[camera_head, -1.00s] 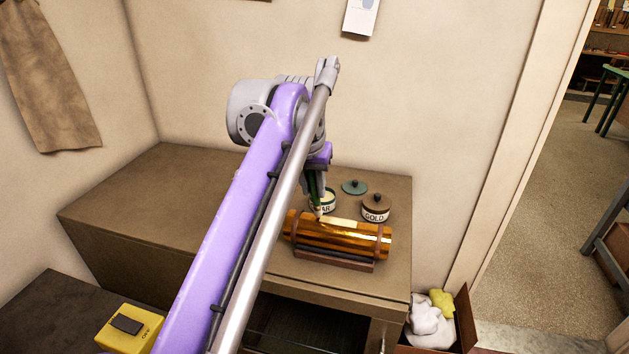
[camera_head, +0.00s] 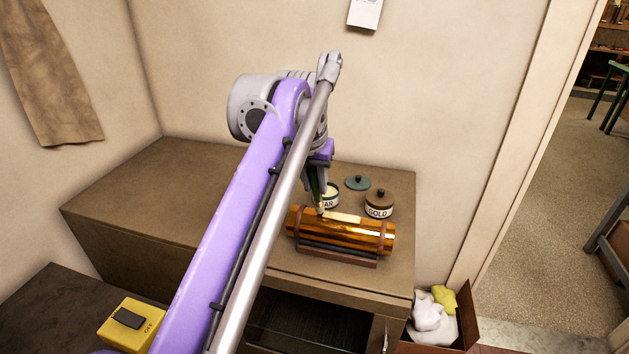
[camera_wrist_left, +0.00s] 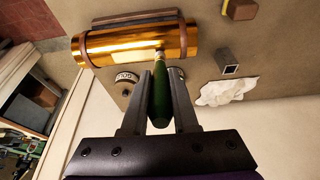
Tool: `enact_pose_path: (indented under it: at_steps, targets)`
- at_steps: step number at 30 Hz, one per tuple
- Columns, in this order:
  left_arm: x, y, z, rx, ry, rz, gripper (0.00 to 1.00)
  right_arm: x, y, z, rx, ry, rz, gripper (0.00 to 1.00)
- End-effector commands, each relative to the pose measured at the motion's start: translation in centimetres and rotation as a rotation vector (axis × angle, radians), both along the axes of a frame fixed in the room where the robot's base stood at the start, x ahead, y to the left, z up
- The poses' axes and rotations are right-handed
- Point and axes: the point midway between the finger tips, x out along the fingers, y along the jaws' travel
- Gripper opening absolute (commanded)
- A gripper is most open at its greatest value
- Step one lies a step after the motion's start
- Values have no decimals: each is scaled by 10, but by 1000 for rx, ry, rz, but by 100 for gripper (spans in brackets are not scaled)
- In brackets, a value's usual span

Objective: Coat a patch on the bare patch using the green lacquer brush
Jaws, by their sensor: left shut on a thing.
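The brass tube (camera_head: 350,236) lies on a dark cradle on the bench, with a pale bare patch (camera_head: 345,217) along its top. My left gripper (camera_head: 317,184) is above the tube's left part, partly hidden by my arm. It is shut on the green lacquer brush (camera_head: 316,186). In the left wrist view the brush's green handle (camera_wrist_left: 161,100) sits between the fingers (camera_wrist_left: 160,82), its pale tip at the edge of the brass tube (camera_wrist_left: 110,45). In the head view the tip is at the patch's left end; I cannot tell whether it touches. My right gripper is not in view.
An open jar (camera_head: 331,192), its label partly hidden, and a lidded GOLD jar (camera_head: 379,205) stand behind the tube. A green lid (camera_head: 357,183) lies nearby. A box of rags (camera_head: 428,316) stands right of the bench.

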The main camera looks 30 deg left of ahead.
Motion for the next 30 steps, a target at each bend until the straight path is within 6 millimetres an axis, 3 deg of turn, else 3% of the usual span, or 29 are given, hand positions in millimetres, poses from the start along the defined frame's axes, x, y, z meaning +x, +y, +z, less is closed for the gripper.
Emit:
enact_pose_path:
  at_steps: [3,16,24,30]
  targets:
    - [2,0,26,0,-3,0,0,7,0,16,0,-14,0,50]
    - [10,-1,62,0,-6,-4,0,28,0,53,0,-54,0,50]
    - [4,-4,80,1,-2,-4,0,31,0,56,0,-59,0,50]
    - [2,-4,81,1,-1,-4,0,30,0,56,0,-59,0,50]
